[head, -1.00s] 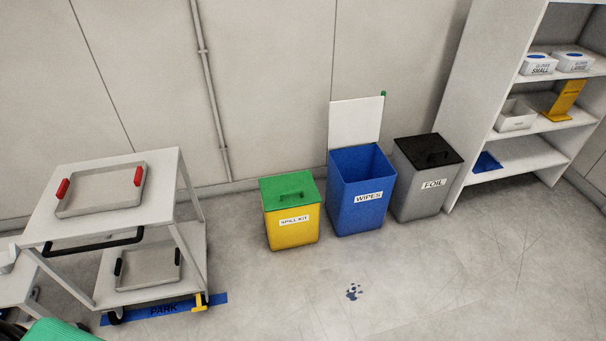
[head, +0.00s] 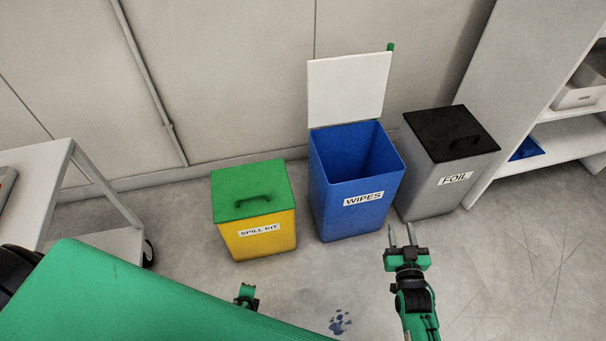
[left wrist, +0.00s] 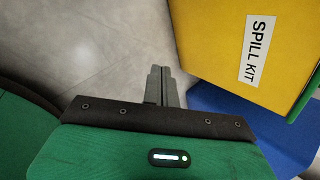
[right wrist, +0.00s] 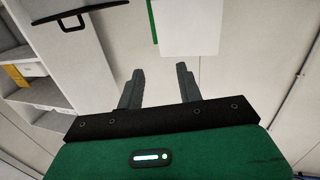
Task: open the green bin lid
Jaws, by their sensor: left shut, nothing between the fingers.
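The yellow spill kit bin (head: 260,238) has a green lid (head: 248,188) lying shut on top, with a dark green handle (head: 252,200). In the left wrist view the bin's yellow side (left wrist: 240,40) fills the upper right. My left gripper (left wrist: 160,72) is shut and empty, low in front of this bin and apart from it. In the head view it is mostly hidden behind my green body. My right gripper (head: 401,233) is open and empty, in front of the blue and grey bins. Its two spread fingers show in the right wrist view (right wrist: 159,72).
The blue wipes bin (head: 350,215) stands open, its white lid (head: 348,90) raised. The grey foil bin (head: 440,195) has its black lid shut. A trolley (head: 90,190) is at left, shelves (head: 560,150) at right. Blue spots (head: 340,322) mark the floor.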

